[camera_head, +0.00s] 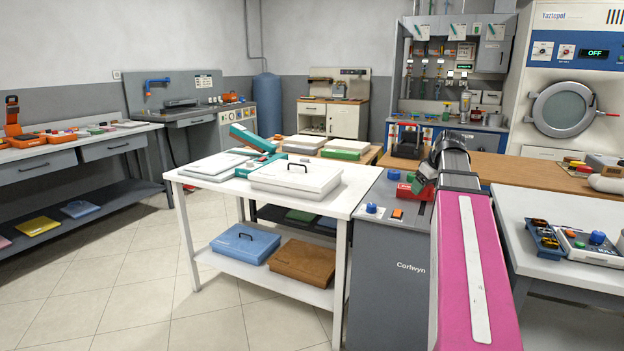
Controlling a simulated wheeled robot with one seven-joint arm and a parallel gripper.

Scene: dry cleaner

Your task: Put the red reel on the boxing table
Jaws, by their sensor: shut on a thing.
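My arm reaches in from the bottom right, its pink link and grey joints covering part of the view. Its end, my gripper (424,180), is low over the back right of the grey Corlwyn machine and partly hidden by my own wrist. It appears shut on a small red thing, taken as the red reel (404,192), whose round shape is not clear. Whether the reel touches the machine top I cannot tell. A white table (341,207), likely the boxing table, stands left of the machine, with lidded white boxes (296,177) and a teal device (254,143) on it.
The Corlwyn machine (388,265) adjoins the white table's right end; a blue knob (371,208) sits on it. A wooden table (487,165) is behind. A right-hand table (515,215) carries trays and small parts. The tiled floor at left (130,285) is clear.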

